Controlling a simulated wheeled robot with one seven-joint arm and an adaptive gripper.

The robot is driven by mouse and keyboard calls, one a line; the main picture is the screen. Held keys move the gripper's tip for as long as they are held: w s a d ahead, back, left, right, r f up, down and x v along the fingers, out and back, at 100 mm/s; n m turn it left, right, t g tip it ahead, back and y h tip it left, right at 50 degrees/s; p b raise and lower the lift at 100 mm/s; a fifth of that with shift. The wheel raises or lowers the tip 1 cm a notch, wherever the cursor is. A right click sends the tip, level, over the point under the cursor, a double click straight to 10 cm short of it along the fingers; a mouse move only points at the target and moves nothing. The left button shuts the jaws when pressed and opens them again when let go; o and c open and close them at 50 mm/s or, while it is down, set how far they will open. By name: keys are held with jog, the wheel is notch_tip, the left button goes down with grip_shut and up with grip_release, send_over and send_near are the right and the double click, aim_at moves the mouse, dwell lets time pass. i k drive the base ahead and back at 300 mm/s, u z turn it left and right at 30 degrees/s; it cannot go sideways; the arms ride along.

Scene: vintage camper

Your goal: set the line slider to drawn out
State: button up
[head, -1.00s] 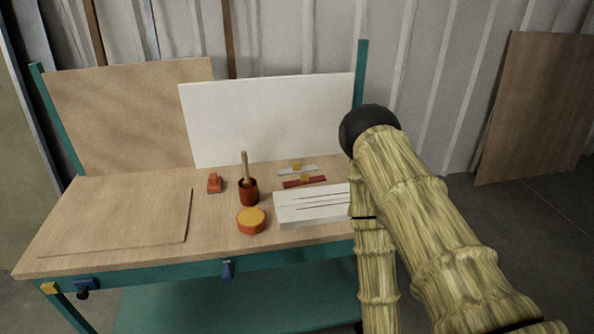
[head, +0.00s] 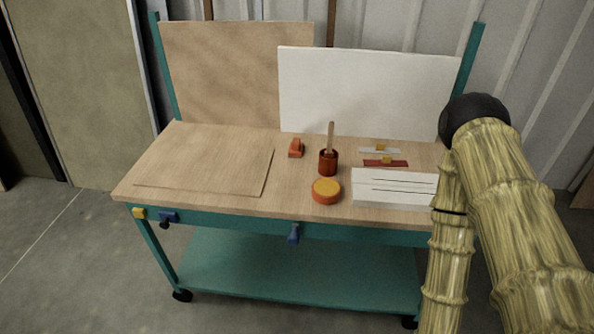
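Two small slider-like pieces lie at the right back of the bench top. One is a pale grey strip (head: 366,150) with a yellow block (head: 380,147) near its middle. Just in front is a red strip (head: 400,164) with an orange-yellow block (head: 387,160) near its middle. I cannot tell which of them is the line slider. In front of them is a white box (head: 385,189) with dark lines on its top; my arm covers its right end. My arm stands at the right of the view, and my gripper is not in view.
The wooden bench top (head: 220,200) is mostly clear on its left. A dark red cup (head: 328,165) holding a wooden stick, an orange round tin (head: 326,192) and a small orange piece (head: 296,149) stand left of the sliders. A white panel (head: 365,90) stands behind.

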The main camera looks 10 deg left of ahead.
aim_at(166, 217)
jog(key=z, duration=0.15)
jog(key=k, duration=0.3)
jog(key=u, duration=0.4)
jog(key=i, duration=0.25)
jog(key=u, duration=1.5)
